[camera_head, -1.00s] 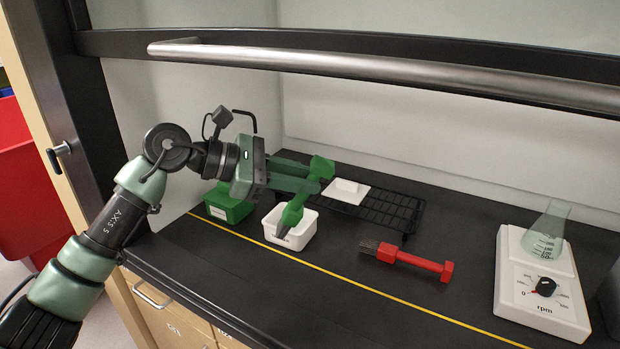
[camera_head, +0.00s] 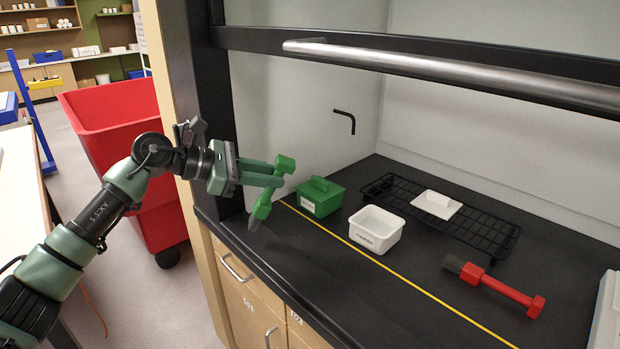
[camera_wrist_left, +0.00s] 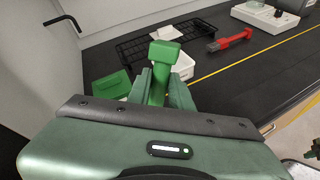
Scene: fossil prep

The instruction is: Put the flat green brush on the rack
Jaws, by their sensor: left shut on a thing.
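The flat green brush (camera_head: 263,203) is held in my left gripper (camera_head: 279,178), tilted with its bristle end down, above the front left edge of the black worktop. In the left wrist view its green handle end (camera_wrist_left: 164,53) stands up between the fingers. My left gripper is shut on it; the fingers also show in the left wrist view (camera_wrist_left: 160,82). The black wire rack (camera_head: 482,231) stands at the back of the worktop with a white block on a plate (camera_head: 437,203) on it.
A red brush (camera_head: 495,287) lies at right. A yellow line crosses the worktop. The raised sash bar (camera_head: 450,78) spans above. A red bin (camera_head: 120,130) stands outside left.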

